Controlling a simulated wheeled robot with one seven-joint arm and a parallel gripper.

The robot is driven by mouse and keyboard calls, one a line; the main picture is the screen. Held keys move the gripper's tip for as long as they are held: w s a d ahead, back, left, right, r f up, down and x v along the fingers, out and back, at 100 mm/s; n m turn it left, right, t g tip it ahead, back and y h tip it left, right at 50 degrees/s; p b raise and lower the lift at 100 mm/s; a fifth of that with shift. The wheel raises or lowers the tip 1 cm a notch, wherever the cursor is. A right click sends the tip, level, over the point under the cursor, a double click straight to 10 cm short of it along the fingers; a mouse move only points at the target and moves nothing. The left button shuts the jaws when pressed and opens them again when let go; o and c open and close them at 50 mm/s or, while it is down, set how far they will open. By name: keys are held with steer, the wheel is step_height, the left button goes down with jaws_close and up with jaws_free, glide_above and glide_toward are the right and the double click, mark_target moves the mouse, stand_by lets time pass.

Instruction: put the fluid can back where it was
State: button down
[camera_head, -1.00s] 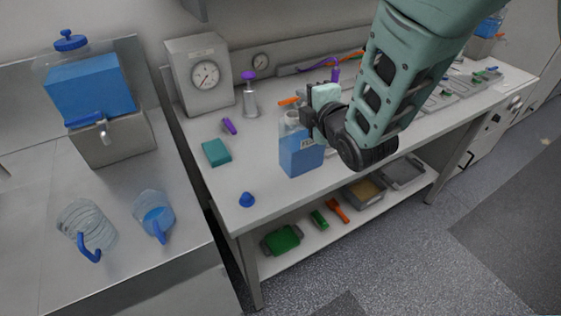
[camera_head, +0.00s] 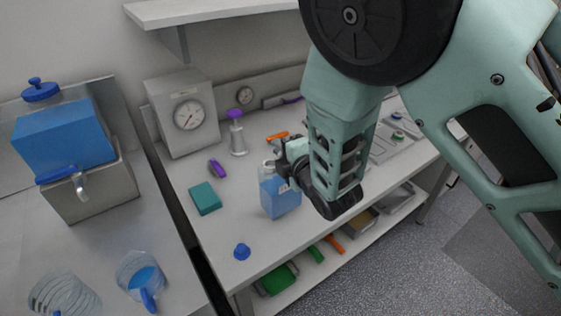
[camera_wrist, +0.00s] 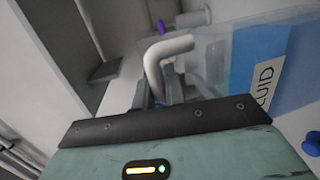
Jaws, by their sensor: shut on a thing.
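The fluid can (camera_head: 281,198) is a clear jug of blue liquid with a white label and a pale handle. In the head view it is at the workbench, upright; I cannot tell whether its base touches the top. My gripper (camera_head: 284,160) is at the can's upper right side, shut on its handle. In the wrist view the can (camera_wrist: 270,70) fills the right side, its label partly reading "UID". The grey handle (camera_wrist: 165,52) rises just beyond my gripper's edge. The fingertips are mostly hidden. A blue cap (camera_head: 242,251) lies on the bench's front left.
The workbench (camera_head: 222,232) also holds a teal block (camera_head: 205,198), a purple item (camera_head: 217,168), a purple-topped bottle (camera_head: 237,135) and a gauge box (camera_head: 184,112). Left, a separate counter has a blue tank (camera_head: 65,130) and two jugs. A wall shelf (camera_head: 190,12) hangs above.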

steer(key=shift+f+p, duration=0.6)
steer(key=shift+f, duration=1.35)
steer(key=shift+f, duration=0.15)
steer(key=c, duration=1.5)
jaws_free()
steer(key=shift+o, duration=0.2)
steer(key=shift+f, duration=0.1)
